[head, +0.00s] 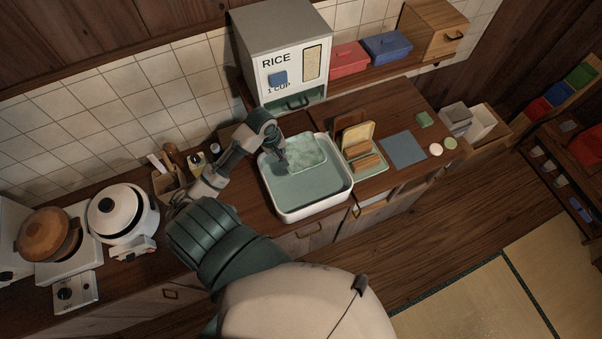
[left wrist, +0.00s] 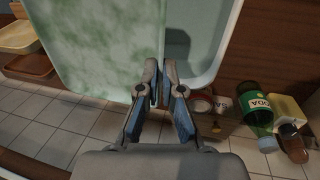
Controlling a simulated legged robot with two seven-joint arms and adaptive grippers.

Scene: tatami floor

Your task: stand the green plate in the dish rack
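The green plate (head: 307,154) is square with a mottled, marbled face. It is held over the white basin (head: 313,209), tilted. My left gripper (head: 281,158) appears shut on the plate's edge. In the left wrist view the plate (left wrist: 85,45) fills the upper left, and the fingertips (left wrist: 160,72) pinch its edge. The dish rack (head: 372,173) stands just right of the basin, with a yellow plate (head: 357,131) and brown plates (head: 364,161) in it. Part of the rack is hidden behind these plates. My right gripper is in no view.
A rice dispenser (head: 286,55) stands behind the basin. A blue-grey mat (head: 402,149) lies right of the rack, with small round items beyond it. A rice cooker (head: 122,212) and a pot (head: 47,234) are at left. A soda bottle (left wrist: 256,105) shows in the left wrist view.

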